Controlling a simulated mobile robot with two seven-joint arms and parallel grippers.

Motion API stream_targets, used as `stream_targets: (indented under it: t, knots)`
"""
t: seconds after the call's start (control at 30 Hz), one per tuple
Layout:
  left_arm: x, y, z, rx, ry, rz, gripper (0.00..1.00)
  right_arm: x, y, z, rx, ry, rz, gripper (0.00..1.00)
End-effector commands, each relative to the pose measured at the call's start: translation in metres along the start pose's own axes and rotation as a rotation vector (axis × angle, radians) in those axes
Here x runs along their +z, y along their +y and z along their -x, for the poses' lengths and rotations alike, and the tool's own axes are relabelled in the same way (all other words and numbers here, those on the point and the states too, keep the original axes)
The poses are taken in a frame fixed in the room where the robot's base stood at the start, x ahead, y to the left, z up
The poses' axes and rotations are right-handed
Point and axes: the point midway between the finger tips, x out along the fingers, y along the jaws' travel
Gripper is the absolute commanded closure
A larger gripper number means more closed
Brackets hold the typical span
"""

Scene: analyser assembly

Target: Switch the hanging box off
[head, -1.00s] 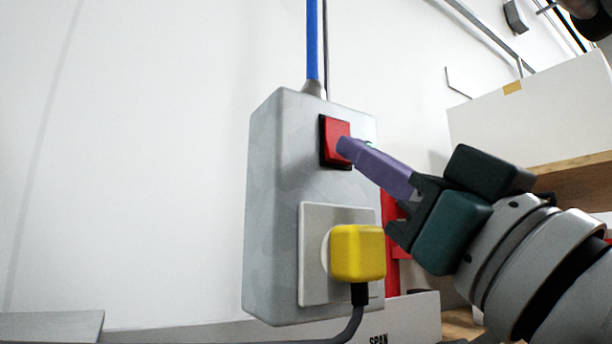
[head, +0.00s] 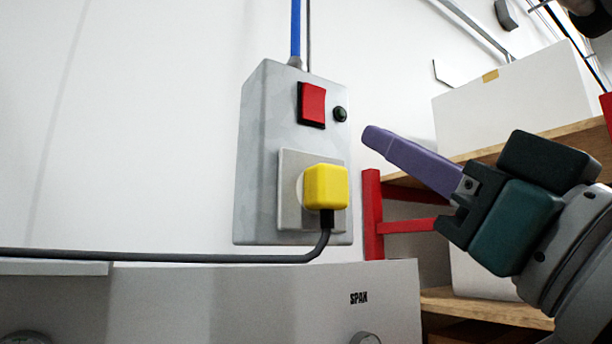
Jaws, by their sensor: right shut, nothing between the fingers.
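The hanging box (head: 262,160) is a light grey case on a blue cable (head: 296,30) in front of the white wall. On its front are a red rocker switch (head: 312,103) and a small round dark indicator (head: 340,114) to the right of it. A yellow plug (head: 325,187) sits in the socket plate below. My right gripper (head: 372,138), with purple fingers, is shut and empty, to the right of the box and apart from the switch. My left gripper is not in view.
A grey cable (head: 170,257) runs left from the plug. A grey unit marked SPAN (head: 300,295) stands below the box. At right are red-framed wooden shelves (head: 372,215) with a white carton (head: 515,105).

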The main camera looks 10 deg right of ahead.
Motion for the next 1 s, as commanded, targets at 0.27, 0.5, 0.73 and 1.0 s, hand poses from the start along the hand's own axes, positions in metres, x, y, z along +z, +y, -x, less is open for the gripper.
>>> stream_targets:
  t: [0.27,0.5,0.73,1.0]
  knots:
    - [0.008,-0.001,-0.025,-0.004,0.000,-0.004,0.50,0.008,0.000,0.031,-0.001,0.000,0.001,1.00]
    - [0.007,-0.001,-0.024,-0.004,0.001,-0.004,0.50,0.007,0.000,0.031,-0.001,0.001,0.000,1.00]
    - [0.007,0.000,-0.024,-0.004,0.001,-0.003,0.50,0.007,0.000,0.031,-0.001,0.001,0.000,1.00]
    - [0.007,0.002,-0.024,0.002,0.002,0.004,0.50,0.034,0.008,0.039,0.047,-0.115,0.003,1.00]
